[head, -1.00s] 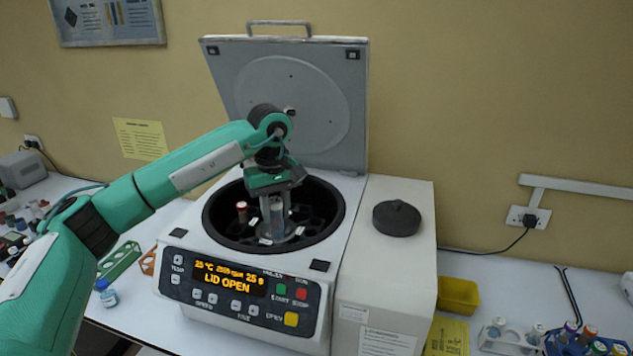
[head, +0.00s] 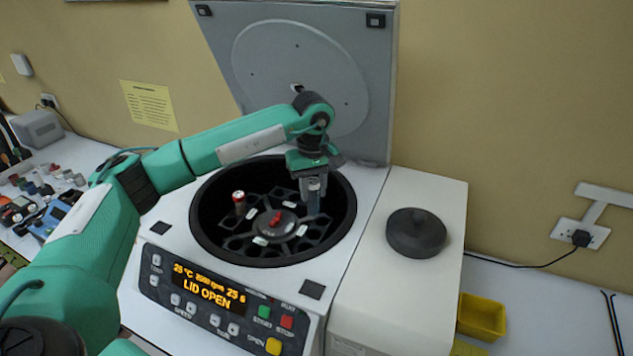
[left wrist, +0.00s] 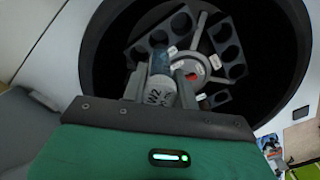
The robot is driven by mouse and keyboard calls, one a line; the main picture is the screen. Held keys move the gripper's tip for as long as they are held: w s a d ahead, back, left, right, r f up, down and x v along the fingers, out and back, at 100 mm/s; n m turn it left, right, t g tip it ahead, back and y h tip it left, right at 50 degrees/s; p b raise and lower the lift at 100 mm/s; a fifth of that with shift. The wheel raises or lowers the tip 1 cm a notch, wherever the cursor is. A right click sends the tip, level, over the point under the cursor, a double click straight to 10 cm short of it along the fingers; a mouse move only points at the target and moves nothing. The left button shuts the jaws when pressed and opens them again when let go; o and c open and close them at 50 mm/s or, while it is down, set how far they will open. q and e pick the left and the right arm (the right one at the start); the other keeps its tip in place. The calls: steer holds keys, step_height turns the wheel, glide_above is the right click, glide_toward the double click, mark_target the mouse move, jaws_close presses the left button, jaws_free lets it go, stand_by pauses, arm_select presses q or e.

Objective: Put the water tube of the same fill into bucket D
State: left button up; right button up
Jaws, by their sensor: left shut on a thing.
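My left gripper (head: 313,178) is shut on a water tube (head: 313,195), held upright over the right part of the open centrifuge bowl. In the left wrist view the tube (left wrist: 160,88) shows a label reading "W2" between the fingers. The rotor (head: 277,222) has a red centre knob and several dark buckets with small white labels. The bucket letters are too small to read. A tube with a red-and-white cap (head: 239,199) stands in a bucket on the left side of the rotor. Whether the held tube's lower end is inside a bucket is unclear. My right gripper is not in view.
The centrifuge lid (head: 305,80) stands open behind the bowl. The lit front panel (head: 213,290) reads "LID OPEN". A dark round cover (head: 416,232) lies on the housing to the right. A yellow tray (head: 481,316) is further right.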

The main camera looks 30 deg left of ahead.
mark_target(314, 215)
arm_select(q)
steer(key=shift+w+f, duration=0.15)
steer(key=shift+f, duration=0.55)
steer(key=shift+f+b, duration=0.5)
steer(key=shift+f, duration=0.75)
steer(key=shift+f+b, duration=0.35)
steer(key=shift+f, duration=2.1)
step_height(314, 215, down, 2)
steer(key=b, duration=0.2)
steer(key=shift+f+b, duration=0.2)
steer(key=shift+b, duration=0.1)
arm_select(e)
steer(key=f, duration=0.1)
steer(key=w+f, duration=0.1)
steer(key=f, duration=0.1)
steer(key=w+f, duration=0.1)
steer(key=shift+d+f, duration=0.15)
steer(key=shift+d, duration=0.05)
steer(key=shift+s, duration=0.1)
arm_select(q)
steer(key=o, duration=1)
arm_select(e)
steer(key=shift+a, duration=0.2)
